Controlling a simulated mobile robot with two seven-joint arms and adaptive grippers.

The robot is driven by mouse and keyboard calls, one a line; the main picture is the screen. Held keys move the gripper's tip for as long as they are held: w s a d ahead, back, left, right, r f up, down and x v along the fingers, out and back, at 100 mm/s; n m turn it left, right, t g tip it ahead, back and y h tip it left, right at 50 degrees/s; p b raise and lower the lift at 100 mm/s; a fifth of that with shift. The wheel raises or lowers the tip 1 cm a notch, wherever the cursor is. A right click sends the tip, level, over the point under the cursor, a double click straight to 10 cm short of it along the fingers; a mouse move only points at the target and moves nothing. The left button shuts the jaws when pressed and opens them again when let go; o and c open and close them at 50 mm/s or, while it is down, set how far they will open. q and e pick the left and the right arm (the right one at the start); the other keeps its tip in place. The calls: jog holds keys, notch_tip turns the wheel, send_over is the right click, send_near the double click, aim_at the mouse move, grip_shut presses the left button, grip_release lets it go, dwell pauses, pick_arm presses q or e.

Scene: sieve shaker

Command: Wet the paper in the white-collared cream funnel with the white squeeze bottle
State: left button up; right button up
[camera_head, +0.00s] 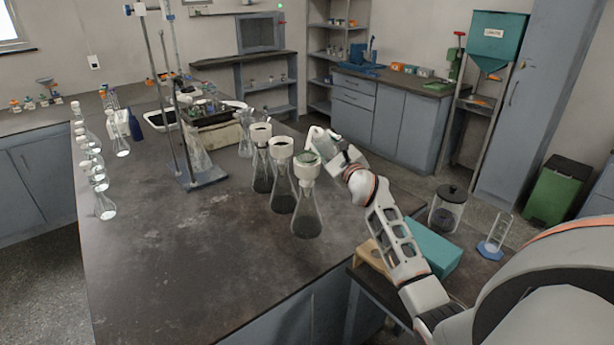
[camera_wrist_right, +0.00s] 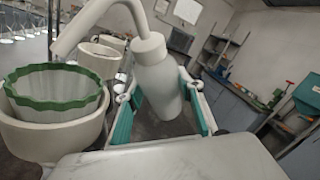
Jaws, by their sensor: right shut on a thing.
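My right gripper (camera_wrist_right: 162,106) is shut on the white squeeze bottle (camera_wrist_right: 158,78), with its green-padded fingers on both sides of the body. The bottle is roughly upright, and its bent spout reaches left, with the tip over the far rim of a cream funnel (camera_wrist_right: 40,140). A pale paper with a green wavy edge (camera_wrist_right: 60,108) lines this funnel. In the head view, this funnel (camera_head: 307,172) tops the nearest flask (camera_head: 306,215), and my right gripper (camera_head: 328,143) holds the bottle (camera_head: 318,136) just behind it. Collar colours are hard to tell. My left gripper is out of view.
Two more funnel-topped flasks (camera_head: 283,185) (camera_head: 262,165) stand close behind in a row. A stand with a blue-grey base (camera_head: 205,178) and a tray (camera_head: 165,117) are farther back. Small flasks (camera_head: 104,205) line the left edge. The bench's front middle is clear.

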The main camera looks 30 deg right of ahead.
aim_at(328, 135)
jog(key=shift+r+p, duration=1.7)
jog(key=shift+r, duration=0.4)
jog(key=shift+s+f, duration=0.1)
jog(key=shift+f, duration=0.05)
